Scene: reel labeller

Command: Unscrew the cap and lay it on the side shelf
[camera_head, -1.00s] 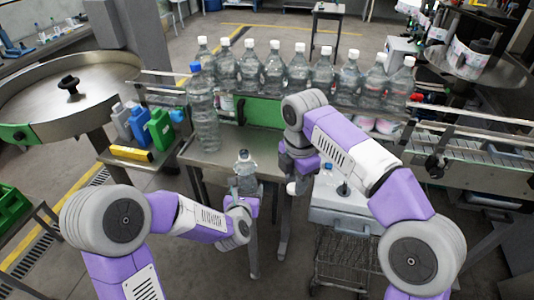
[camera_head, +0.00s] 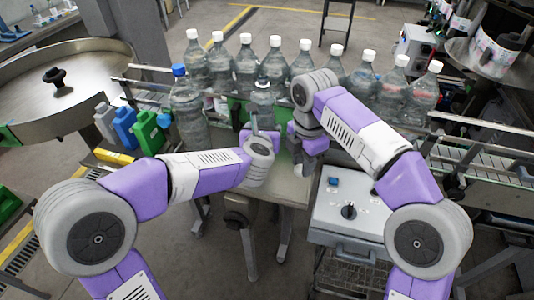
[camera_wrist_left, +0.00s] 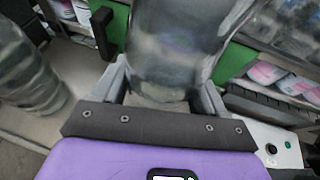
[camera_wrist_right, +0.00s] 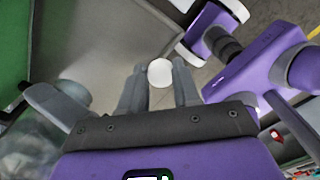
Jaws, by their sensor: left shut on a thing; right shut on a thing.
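My left gripper (camera_wrist_left: 160,105) is shut on a clear bottle (camera_wrist_left: 185,45), which fills the upper middle of the left wrist view. In the head view the right gripper (camera_head: 303,163) is just right of the left one, and the cap cannot be made out there.
A blue-capped bottle (camera_head: 187,110) stands left of my grippers. Several white-capped bottles (camera_head: 219,65) line the conveyor behind. Green and blue jugs (camera_head: 147,131) stand on a low shelf at left. A white cabinet (camera_head: 345,215) stands front right. The metal table (camera_head: 283,185) has bare room.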

